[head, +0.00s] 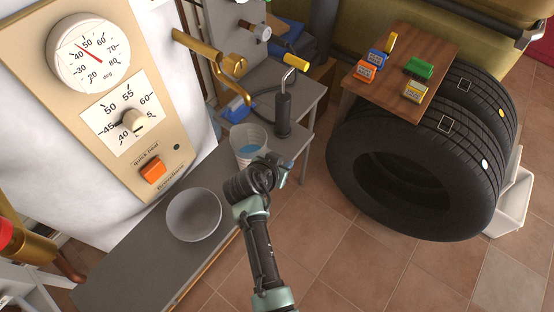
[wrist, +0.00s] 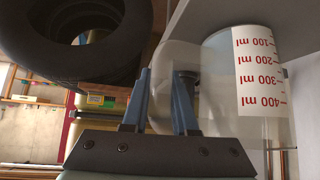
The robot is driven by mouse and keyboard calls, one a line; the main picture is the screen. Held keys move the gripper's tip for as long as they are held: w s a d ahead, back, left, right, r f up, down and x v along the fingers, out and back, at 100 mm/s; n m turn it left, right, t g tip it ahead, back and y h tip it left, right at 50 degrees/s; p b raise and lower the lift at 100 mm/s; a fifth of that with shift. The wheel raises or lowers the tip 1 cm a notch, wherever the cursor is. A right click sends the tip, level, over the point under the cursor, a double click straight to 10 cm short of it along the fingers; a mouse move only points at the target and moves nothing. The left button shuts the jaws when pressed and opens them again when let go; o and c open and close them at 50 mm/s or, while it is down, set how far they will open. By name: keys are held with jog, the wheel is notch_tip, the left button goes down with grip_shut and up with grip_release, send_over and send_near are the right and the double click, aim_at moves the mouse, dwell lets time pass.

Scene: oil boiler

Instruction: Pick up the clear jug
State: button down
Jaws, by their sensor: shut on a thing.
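The clear jug (head: 247,142), with blue at its lower part, stands upright on the grey bench beside the black hand pump. In the wrist view the jug (wrist: 222,85) appears upside down, its white scale with red millilitre marks on the right. My gripper (head: 277,166) is at the jug's near right side in the head view. In the wrist view my gripper's two blue-grey fingers (wrist: 165,100) are shut on a clear part at the jug's side, which looks like its handle. The exact contact is hard to make out.
A white bowl (head: 194,214) sits on the nearer grey bench. The black pump (head: 283,112) stands right behind the jug. Tyres (head: 410,185) and a wooden board (head: 400,62) with small coloured boxes are at the right. The boiler panel (head: 115,100) rises at the left.

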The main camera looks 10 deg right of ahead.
notch_tip(320, 180, up, 7)
jog(key=s+d, duration=1.4)
jog(key=shift+b, duration=0.35)
